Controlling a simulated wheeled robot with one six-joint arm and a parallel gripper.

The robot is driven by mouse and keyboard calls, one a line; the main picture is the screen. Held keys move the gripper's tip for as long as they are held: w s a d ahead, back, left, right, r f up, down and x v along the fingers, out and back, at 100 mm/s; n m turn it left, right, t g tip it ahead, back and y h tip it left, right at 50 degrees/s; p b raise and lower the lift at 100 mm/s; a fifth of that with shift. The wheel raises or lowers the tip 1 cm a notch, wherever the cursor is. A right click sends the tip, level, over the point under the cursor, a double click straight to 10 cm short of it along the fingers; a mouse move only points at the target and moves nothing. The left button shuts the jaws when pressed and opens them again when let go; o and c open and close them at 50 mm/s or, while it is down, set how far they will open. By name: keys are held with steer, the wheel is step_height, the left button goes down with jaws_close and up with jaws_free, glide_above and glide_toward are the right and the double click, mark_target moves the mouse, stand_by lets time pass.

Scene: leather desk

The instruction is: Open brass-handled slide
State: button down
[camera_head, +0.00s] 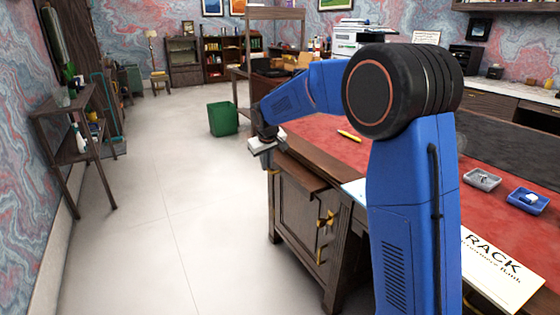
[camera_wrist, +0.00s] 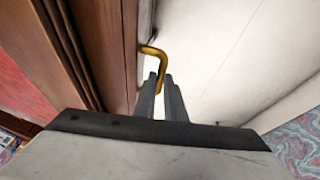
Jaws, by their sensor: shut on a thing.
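The brass handle (camera_wrist: 154,52) shows in the wrist view as a bent yellow bar on a brown wooden front (camera_wrist: 124,45). My gripper (camera_wrist: 164,85) is shut on it, with the two grey fingers close around the bar's lower end. In the head view my gripper (camera_head: 263,150) is at the left end of the leather desk, and the handle is hidden there. A flat wooden slide (camera_head: 300,173) juts from the desk's side, below the red leather top (camera_head: 310,128). I cannot tell exactly how far out it is.
Below is a desk cabinet door (camera_head: 297,215) with brass fittings (camera_head: 326,220). A green bin (camera_head: 223,119) stands on the floor behind my gripper. A wooden shelf stand (camera_head: 75,155) is at the left wall. The pale floor (camera_head: 175,205) between is clear.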

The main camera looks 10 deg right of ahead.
steer(key=s+a, duration=0.2)
steer(key=a, duration=0.6)
steer(key=s+a, duration=0.3)
steer(key=a, duration=0.6)
steer(key=shift+s+a, duration=0.15)
steer(key=shift+s, duration=0.2)
steer(key=c, duration=2.1)
jaws_free()
steer(key=v, duration=1.7)
steer(key=shift+r, duration=0.2)
